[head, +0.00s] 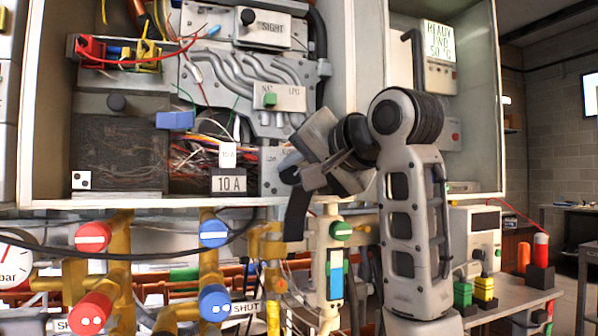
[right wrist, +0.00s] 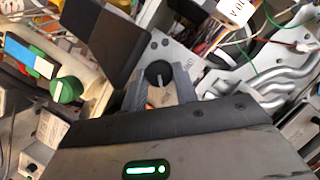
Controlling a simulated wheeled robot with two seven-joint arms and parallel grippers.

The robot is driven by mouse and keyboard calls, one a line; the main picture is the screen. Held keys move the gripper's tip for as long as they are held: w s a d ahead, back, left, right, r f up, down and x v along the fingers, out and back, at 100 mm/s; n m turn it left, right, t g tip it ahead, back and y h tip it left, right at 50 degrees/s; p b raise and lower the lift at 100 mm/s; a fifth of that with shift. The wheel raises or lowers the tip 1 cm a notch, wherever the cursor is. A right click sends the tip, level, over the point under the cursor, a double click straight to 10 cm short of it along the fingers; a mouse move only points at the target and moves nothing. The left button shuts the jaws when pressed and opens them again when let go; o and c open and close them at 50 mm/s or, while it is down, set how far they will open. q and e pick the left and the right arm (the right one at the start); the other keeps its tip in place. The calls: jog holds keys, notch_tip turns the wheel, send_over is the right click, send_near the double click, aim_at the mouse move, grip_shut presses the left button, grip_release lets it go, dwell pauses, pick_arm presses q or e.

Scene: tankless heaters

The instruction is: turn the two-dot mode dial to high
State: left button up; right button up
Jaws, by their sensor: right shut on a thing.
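A round black dial (right wrist: 158,74) with a pale pointer line sits on a grey metal plate (right wrist: 182,64) in the right wrist view. Small dark dots show on the plate above it. My right gripper (right wrist: 159,88) has its two grey fingers on either side of the dial, shut on it. The pointer runs roughly up and down in that picture. In the head view my right gripper (head: 297,175) reaches the small grey plate (head: 271,168) at the cabinet's lower right and largely hides the dial. The setting words cannot be read. My left gripper is not in view.
A 10 A label (head: 229,184) and loose wires (head: 200,158) lie left of the gripper. A green-knobbed valve (head: 341,231) stands below it. Red (head: 94,236) and blue (head: 214,233) valve knobs line the pipes. The cabinet's right wall (head: 357,50) is close to my arm.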

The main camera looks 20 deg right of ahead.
jog(key=o, duration=1)
jog(key=v, duration=1.6)
jog(key=shift+f+b, duration=0.1)
jog(key=shift+b, duration=0.3)
